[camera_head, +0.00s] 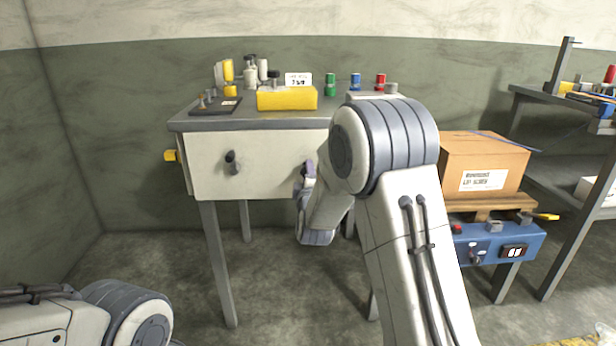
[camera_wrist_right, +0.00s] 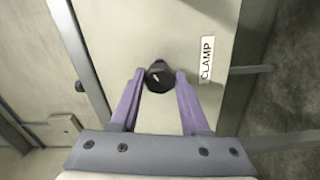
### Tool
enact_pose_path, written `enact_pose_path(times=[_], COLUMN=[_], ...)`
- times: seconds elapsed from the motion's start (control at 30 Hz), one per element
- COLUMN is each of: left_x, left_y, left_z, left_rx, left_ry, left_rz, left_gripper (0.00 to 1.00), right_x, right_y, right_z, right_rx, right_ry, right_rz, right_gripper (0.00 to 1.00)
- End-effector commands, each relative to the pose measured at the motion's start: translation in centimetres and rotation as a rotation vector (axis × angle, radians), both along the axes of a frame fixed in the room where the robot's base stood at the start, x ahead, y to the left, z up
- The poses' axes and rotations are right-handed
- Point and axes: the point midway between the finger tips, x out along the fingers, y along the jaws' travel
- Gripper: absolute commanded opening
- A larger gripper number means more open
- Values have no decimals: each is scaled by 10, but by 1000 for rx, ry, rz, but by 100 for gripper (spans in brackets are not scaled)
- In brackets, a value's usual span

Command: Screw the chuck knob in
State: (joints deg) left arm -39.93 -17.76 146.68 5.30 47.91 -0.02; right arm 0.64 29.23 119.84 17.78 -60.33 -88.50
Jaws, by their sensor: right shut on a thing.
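My right gripper (camera_head: 307,172) is at the front panel of the grey-topped bench (camera_head: 262,168). In the right wrist view its two purple fingers (camera_wrist_right: 160,76) are shut on a round black knob (camera_wrist_right: 159,77) with a small pale mark on its face. A white label reading CLAMP (camera_wrist_right: 207,59) is on the panel beside this knob. A second dark knob (camera_head: 232,163) sticks out of the panel farther left, with no gripper at it. No label naming a chuck is readable. My left arm shows at the lower left, with its gripper out of view.
A yellow block (camera_head: 287,98), a dark tray (camera_head: 215,106) and green, blue and red cylinders stand on the bench top. A yellow part (camera_head: 170,155) sticks out on its left side. A cardboard box (camera_head: 482,165) stands right, above a blue unit (camera_head: 497,243).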

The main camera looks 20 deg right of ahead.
Motion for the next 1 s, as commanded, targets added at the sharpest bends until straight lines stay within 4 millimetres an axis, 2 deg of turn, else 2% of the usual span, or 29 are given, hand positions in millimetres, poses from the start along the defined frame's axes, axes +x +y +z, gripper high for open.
enact_pose_path(times=[1.0], left_x=[0], left_y=[0], left_z=[-36], left_rx=[0], left_ry=[0], left_rz=[0], left_gripper=[50], right_x=[-1], right_y=[1], right_z=[-5], right_rx=[928], right_ry=[-263], right_rz=[-3], right_gripper=[0])
